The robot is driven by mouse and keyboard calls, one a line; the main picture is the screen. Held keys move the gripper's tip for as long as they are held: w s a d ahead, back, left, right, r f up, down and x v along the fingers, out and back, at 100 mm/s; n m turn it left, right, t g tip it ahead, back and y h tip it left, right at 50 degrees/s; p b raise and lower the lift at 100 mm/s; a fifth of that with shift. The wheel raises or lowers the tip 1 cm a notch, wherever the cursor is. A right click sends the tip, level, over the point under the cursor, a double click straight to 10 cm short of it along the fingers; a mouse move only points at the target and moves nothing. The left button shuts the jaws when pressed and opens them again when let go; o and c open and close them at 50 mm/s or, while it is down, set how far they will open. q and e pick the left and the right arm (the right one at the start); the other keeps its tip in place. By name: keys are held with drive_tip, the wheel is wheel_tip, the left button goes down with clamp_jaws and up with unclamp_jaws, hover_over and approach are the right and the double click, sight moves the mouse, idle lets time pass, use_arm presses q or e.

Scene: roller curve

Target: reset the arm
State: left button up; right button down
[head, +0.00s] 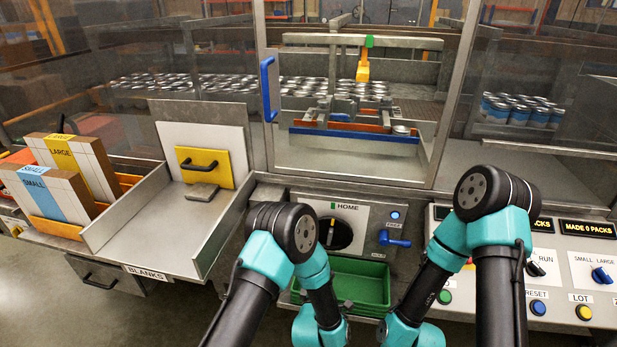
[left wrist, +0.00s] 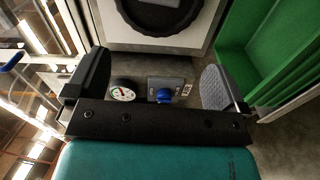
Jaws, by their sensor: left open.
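My left gripper (left wrist: 155,88) shows in the left wrist view. Its two dark fingers are wide apart with nothing held between them. A small gauge (left wrist: 122,91) and a blue knob (left wrist: 164,96) show beyond the gap, and a round black dial (left wrist: 165,14) lies above them. In the head view both of my arms are folded, with their elbows raised in front of the machine and their lower links running down to the bottom edge.
A green tray (head: 347,288) sits low between my arms; it also shows in the left wrist view (left wrist: 240,35). The HOME dial panel (head: 331,220), blue handle (head: 394,239) and control panel (head: 563,265) are close by. Cartons (head: 72,165) stand left. A clear guard door has a blue handle (head: 268,88).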

use_arm(q)
drive_tip(key=s+a+f+m+g, duration=0.3)
drive_tip(key=a+f+g, duration=0.15)
drive_tip(key=a, duration=0.45)
drive_tip(key=s+a+f+m+g, duration=0.3)
drive_tip(key=a+f+m+g, duration=0.15)
drive_tip(key=a, duration=0.35)
drive_tip(key=s+a+m+g, duration=0.2)
drive_tip(key=s+a+g, duration=0.2)
drive_tip(key=s, duration=0.5)
drive_tip(key=s+a+m+g, duration=0.3)
drive_tip(key=s+a, duration=0.4)
drive_tip(key=s, duration=0.1)
drive_tip(key=shift+s+a+r+g, duration=0.2)
drive_tip(key=shift+s+a+g, duration=0.05)
drive_tip(key=shift+s+g, duration=0.15)
